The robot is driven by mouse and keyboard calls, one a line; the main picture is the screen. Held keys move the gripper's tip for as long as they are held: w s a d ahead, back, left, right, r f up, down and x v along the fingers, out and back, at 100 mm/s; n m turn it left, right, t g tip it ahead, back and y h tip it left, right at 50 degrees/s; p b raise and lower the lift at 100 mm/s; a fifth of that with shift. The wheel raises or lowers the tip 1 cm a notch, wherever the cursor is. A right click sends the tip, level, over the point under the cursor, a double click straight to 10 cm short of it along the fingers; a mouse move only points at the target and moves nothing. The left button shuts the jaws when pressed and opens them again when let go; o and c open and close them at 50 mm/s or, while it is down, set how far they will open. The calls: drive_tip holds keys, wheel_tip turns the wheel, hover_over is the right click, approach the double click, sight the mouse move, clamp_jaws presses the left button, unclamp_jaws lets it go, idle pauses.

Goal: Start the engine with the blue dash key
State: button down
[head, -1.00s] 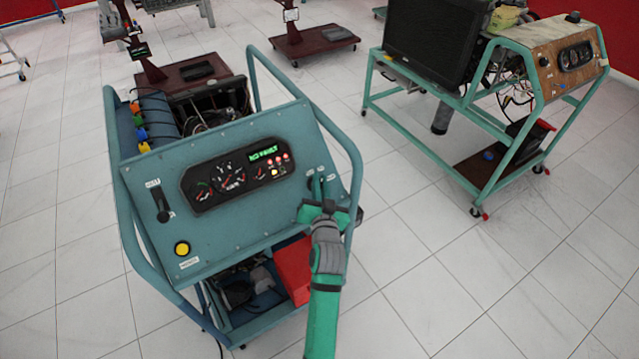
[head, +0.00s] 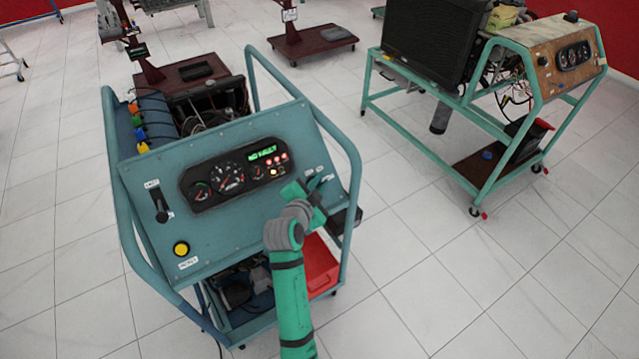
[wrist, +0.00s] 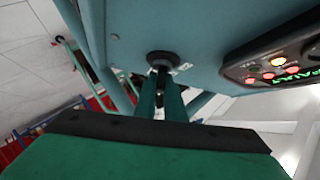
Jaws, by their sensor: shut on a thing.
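The blue-green engine trainer (head: 225,225) stands in front of me with its sloped dash panel facing me. My gripper (head: 319,182) is at the panel's right side. In the wrist view its fingers (wrist: 162,82) are shut on a dark key stem (wrist: 161,69) at the round black ignition switch (wrist: 163,58). The fingers mostly hide the key, and I cannot make out its blue colour. The gauge cluster (head: 232,173) has a green display (head: 263,152) reading NO FAULT, with red lamps and one yellow lamp lit.
A black lever (head: 159,205) and a yellow button (head: 181,248) are on the panel's left. The trainer's tube frame (head: 352,165) rises close to my gripper on the right. A red box (head: 318,268) sits below. Another trainer (head: 480,120) stands at right, with clear floor between.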

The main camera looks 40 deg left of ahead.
drive_tip(key=shift+s+a+f+m+h, duration=0.15)
drive_tip(key=shift+m+h, duration=0.15)
drive_tip(key=shift+m, duration=0.2)
drive_tip(key=c, duration=1.8)
unclamp_jaws()
drive_tip(key=shift+c, duration=0.2)
drive_tip(key=v, duration=1)
drive_tip(key=shift+s+r, duration=0.15)
drive_tip(key=shift+r, duration=0.25)
